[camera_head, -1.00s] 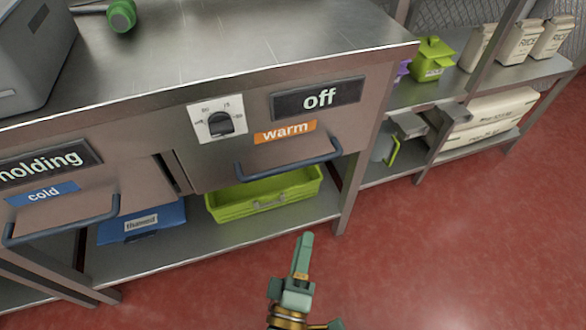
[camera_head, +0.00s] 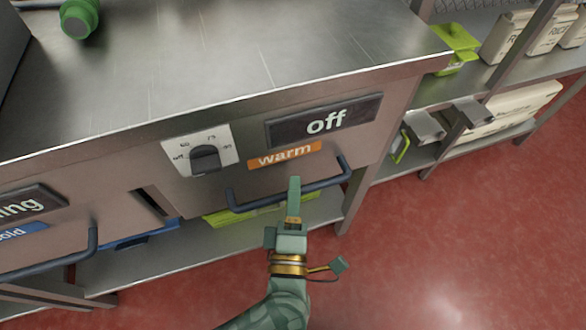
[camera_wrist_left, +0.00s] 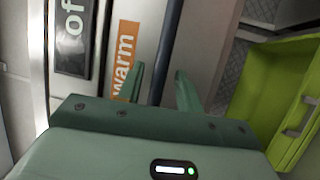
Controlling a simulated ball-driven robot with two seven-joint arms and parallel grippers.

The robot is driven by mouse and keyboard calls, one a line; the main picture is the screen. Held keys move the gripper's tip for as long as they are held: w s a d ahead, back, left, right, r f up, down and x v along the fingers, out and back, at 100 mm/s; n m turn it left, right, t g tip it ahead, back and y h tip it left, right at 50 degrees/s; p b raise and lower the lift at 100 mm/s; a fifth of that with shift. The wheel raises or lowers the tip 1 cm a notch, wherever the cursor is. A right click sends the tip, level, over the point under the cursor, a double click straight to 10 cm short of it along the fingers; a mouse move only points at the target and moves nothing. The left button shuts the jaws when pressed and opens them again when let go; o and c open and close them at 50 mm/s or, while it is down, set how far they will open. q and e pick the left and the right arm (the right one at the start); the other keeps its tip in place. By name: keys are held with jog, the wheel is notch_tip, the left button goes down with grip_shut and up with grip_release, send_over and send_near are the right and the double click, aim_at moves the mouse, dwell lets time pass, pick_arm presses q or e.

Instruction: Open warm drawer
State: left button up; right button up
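The warm drawer (camera_head: 225,180) has an orange "warm" label and looks shut in the front of the steel counter. Its dark blue bar handle (camera_head: 325,184) runs across the lower front. My left gripper (camera_head: 294,187) is at the middle of this handle. In the left wrist view, the green fingers of my left gripper (camera_wrist_left: 158,73) are apart, with the handle (camera_wrist_left: 169,38) running in the gap between them. I cannot tell whether either finger touches the bar. My right gripper is not in view.
A dial (camera_head: 205,157) and an "off" display (camera_head: 325,121) sit above the warm drawer. The cold drawer's handle (camera_head: 50,267) is at left. A green bin (camera_wrist_left: 275,100) stands on the shelf below. Red floor (camera_head: 430,250) is clear at right.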

pick_arm(q)
jog(key=shift+w+r, duration=0.1)
jog(key=shift+w, duration=0.25)
grip_shut()
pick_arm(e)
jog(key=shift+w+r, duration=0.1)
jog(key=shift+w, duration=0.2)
pick_arm(q)
jog(key=shift+s+d, duration=0.1)
jog(key=shift+s, duration=0.05)
